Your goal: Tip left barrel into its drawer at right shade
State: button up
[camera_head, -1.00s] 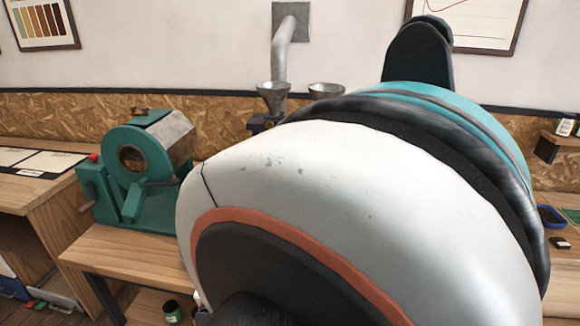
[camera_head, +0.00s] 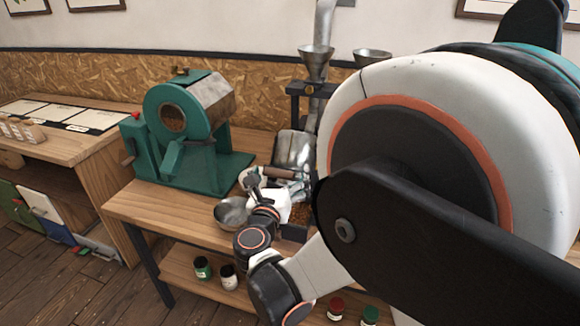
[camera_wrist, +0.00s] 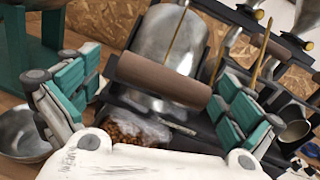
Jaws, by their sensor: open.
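The metal barrel (camera_head: 293,148) stands on the bench below a funnel, partly hidden by my arm. In the wrist view the shiny barrel (camera_wrist: 172,45) fills the upper middle, with a brown bar-shaped handle (camera_wrist: 165,80) across its front. My gripper (camera_head: 277,182) is open at the handle; in the wrist view its green-padded fingers stand either side of it, and I cannot tell whether they touch it. Brown beans (camera_wrist: 130,127) show under a clear cover below the handle.
A green drum roaster (camera_head: 185,125) stands left of the barrel. A metal bowl (camera_head: 232,211) sits at the bench edge near my wrist. Small jars (camera_head: 203,268) stand on the shelf below. A wooden counter (camera_head: 70,150) with cards is at left; my arm blocks the right side.

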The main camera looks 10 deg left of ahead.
aim_at(291, 144)
jog(key=c, duration=1.6)
jog(key=shift+o, duration=0.2)
jog(key=shift+w+r+g+p, duration=0.35)
jog(key=shift+r+p, duration=0.25)
jog(key=shift+p, duration=0.2)
jog(key=w+r+g+p, duration=0.1)
jog(key=w+p, duration=0.1)
jog(key=w+r+g+p, duration=0.1)
jog(key=g+p, duration=0.1)
jog(key=w+r+g+p, duration=0.1)
jog(key=w+r+p, duration=0.1)
jog(key=p, duration=0.1)
jog(key=shift+w+d, duration=0.3)
jog(key=shift+w, duration=0.05)
jog(key=shift+m+g, duration=0.3)
jog(key=shift+g, duration=0.55)
jog(key=w, duration=0.4)
jog(key=w+p, duration=0.1)
jog(key=w, duration=0.1)
jog(key=shift+w+d+r, duration=0.2)
jog(key=shift+w+r, duration=0.15)
jog(key=shift+w, duration=0.05)
jog(key=shift+c, duration=0.2)
jog(key=shift+w+d, duration=0.1)
jog(key=shift+w, duration=0.85)
jog(key=shift+c, duration=0.2)
